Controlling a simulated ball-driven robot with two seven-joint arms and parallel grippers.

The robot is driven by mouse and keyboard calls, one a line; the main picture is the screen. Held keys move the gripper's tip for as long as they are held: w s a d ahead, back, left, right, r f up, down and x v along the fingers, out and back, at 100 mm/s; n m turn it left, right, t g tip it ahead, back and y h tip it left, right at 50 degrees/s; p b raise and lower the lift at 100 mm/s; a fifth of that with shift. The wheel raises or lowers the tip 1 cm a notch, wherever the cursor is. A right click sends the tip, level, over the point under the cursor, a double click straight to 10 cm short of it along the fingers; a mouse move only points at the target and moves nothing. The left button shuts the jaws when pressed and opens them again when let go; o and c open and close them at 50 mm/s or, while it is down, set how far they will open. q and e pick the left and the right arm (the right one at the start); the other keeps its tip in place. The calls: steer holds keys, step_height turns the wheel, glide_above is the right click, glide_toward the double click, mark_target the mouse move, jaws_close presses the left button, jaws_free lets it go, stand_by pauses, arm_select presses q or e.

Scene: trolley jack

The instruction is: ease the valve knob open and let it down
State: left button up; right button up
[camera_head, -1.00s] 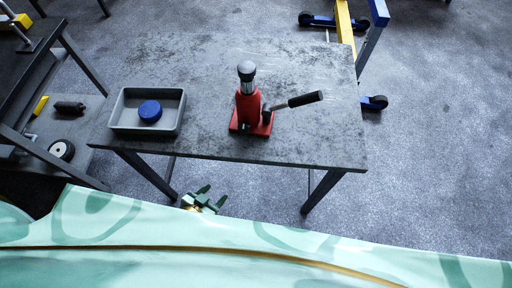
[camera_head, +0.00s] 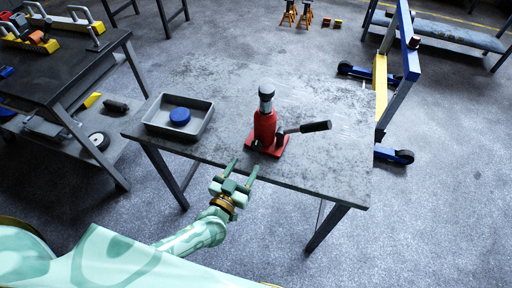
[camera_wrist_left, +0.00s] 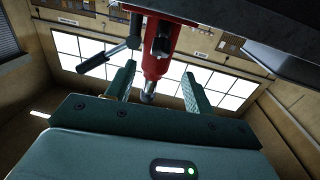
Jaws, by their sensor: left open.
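A red bottle jack (camera_head: 265,128) stands upright on the grey table (camera_head: 220,82), with a black-gripped lever (camera_head: 316,127) sticking out to the right. A small dark piece low on its near side looks like the valve knob (camera_head: 256,146), too small to make out well. My left gripper (camera_head: 246,167) is open and empty at the table's front edge, pointing at the jack and apart from it. In the left wrist view the jack (camera_wrist_left: 158,45) appears upside down between and beyond the spread fingers. My right gripper is not in view.
A grey tray (camera_head: 155,129) with a blue round cap (camera_head: 180,116) sits on the table's left part. A dark trolley (camera_head: 92,68) stands to the left. A blue and yellow hoist (camera_head: 393,70) stands to the right. The tabletop behind the jack is clear.

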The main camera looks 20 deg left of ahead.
mark_target(255, 148)
arm_select(q)
steer(key=w, duration=0.3)
steer(key=w+b, duration=0.1)
steer(key=w, duration=0.2)
steer(key=w+d, duration=0.1)
steer(key=w, duration=0.2)
steer(key=shift+w+f+b, duration=0.1)
steer(key=shift+b, duration=0.3)
